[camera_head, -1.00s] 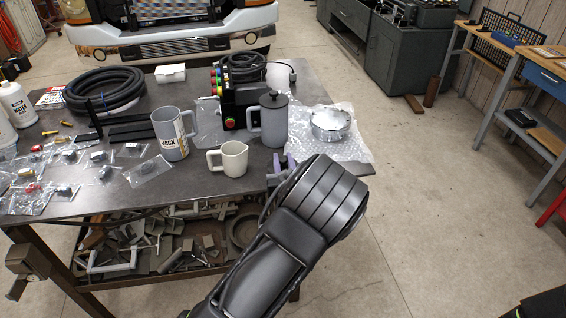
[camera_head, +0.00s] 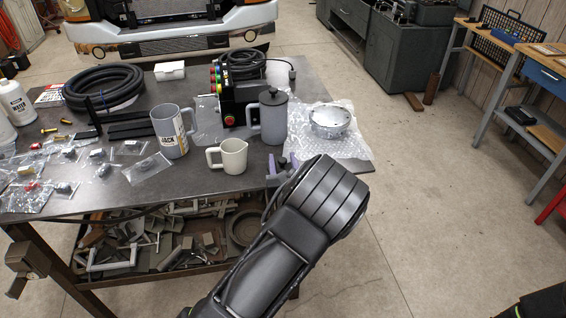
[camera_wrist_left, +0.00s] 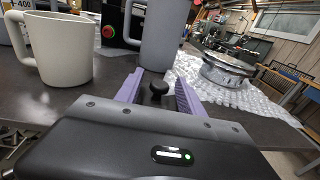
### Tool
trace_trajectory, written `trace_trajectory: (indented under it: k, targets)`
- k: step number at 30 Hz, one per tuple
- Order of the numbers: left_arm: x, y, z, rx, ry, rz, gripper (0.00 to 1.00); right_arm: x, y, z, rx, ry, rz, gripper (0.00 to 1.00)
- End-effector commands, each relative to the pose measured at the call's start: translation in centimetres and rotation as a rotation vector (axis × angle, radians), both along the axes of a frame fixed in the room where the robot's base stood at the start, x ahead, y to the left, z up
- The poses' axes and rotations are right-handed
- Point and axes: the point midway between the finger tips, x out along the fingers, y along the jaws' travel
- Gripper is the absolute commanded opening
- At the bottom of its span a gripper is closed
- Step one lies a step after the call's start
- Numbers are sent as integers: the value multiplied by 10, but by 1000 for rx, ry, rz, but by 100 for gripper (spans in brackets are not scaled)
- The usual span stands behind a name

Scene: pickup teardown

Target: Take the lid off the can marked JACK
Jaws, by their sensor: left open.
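The can marked JACK (camera_head: 168,132) is a grey handled can, upright on the table left of centre. Its top looks open, with no lid seen on it. A second grey handled can (camera_head: 273,120) wears a dark lid (camera_head: 273,97); no marking shows on it. My left gripper (camera_head: 282,170), with purple fingers, is open at the table's front right edge, in front of that second can. In the left wrist view a small black knob (camera_wrist_left: 154,88) stands between the open fingers; what is below it is hidden by the gripper body. My right gripper is not seen.
A cream jug (camera_head: 230,157) stands between the cans, near the front edge. A round metal part (camera_head: 329,121) lies on bubble wrap (camera_head: 350,143) at the right. A black box (camera_head: 238,105) with buttons is behind. Bagged small parts cover the left of the table (camera_head: 215,186).

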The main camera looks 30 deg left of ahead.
Motion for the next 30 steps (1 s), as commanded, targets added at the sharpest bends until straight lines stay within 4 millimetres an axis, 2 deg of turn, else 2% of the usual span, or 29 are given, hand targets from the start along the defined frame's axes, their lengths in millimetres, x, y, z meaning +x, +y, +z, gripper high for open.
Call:
trace_trajectory:
  k: [4, 7, 21, 25, 30]
  targets:
    - [-1, -1, 4, 0, 0, 0, 45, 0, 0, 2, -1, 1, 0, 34]
    - [-9, -7, 3, -1, -1, -2, 45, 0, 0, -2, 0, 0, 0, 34]
    - [-85, -56, 7, -2, 1, -2, 45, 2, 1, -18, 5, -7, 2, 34]
    - [-96, -63, 9, -1, -1, 0, 45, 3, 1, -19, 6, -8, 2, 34]
    - [-101, -66, 10, 0, 1, -1, 45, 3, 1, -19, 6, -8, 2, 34]
